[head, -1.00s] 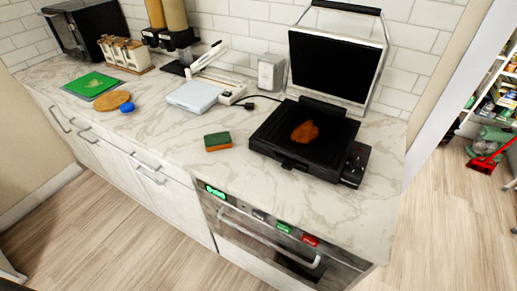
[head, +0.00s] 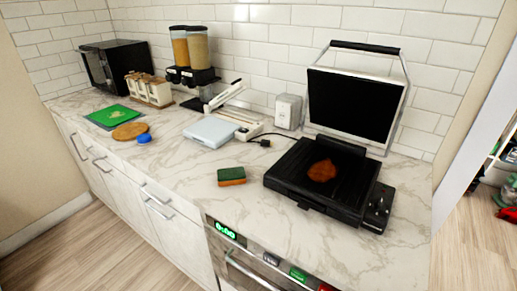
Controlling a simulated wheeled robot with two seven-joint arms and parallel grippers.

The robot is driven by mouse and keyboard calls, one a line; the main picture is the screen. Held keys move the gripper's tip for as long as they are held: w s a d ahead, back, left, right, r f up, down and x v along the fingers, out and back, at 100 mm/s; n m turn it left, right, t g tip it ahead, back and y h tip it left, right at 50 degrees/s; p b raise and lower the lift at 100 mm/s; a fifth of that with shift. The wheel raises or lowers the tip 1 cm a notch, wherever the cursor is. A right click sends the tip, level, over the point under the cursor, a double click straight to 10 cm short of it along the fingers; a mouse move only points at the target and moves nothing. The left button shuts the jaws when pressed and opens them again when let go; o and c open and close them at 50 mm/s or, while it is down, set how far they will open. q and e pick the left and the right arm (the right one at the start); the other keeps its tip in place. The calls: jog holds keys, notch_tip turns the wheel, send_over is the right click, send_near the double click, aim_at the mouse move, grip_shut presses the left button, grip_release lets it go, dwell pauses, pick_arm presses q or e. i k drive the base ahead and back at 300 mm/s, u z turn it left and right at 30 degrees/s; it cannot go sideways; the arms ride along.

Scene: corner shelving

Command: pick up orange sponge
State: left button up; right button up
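The orange sponge (head: 231,181) with its dark green top lies on the marble countertop (head: 190,168). It sits to the left of the black open grill, apart from it, with bare counter around it. Neither of my grippers shows in the head view.
The open grill (head: 292,188) holds a brown-orange patch (head: 322,171). A white scale-like device (head: 211,131), a blue round item (head: 144,138), a round wooden board (head: 130,130) and a green mat (head: 112,115) lie further left. Dispensers (head: 195,55) and a microwave (head: 117,65) stand at the back.

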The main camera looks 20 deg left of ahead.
aim_at(227, 177)
jog(key=k, duration=1.25)
jog(key=u, duration=1.1)
jog(key=i, duration=1.1)
jog(key=u, duration=0.1)
